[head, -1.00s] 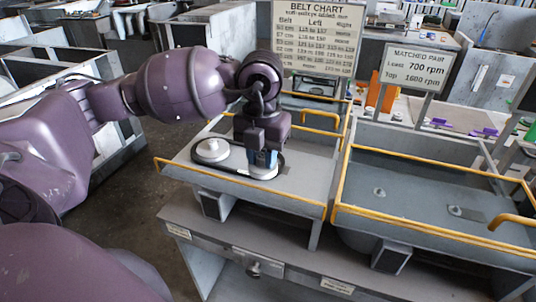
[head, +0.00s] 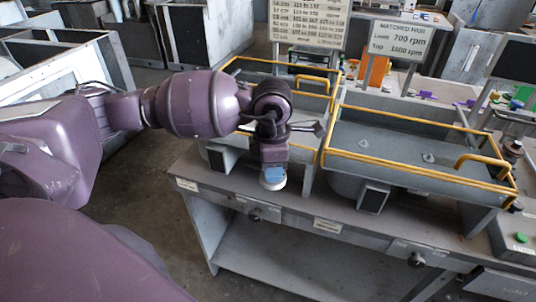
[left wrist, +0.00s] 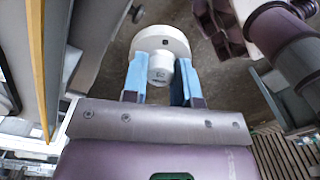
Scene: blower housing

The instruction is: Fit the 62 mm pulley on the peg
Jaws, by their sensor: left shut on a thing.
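My left gripper (head: 273,172) is shut on a white pulley (head: 272,184) and holds it in front of the left yellow-railed housing. In the left wrist view, the blue fingers clamp the hub (left wrist: 161,70) of the pulley, with its wider disc (left wrist: 160,40) beyond them. The small print on the hub is too small to read. Two short pegs, one at the left (head: 362,143) and one at the right (head: 428,158), stand bare on the floor of the right housing (head: 395,150). My arm hides much of the left housing's inside. My right gripper is not in view.
Yellow rails (head: 400,168) edge the housings, and a raised yellow handle (head: 482,160) is at the right. A belt chart (head: 308,22) and a "matched pair" sign (head: 399,40) stand behind. The bench front (head: 330,226) has labels and knobs.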

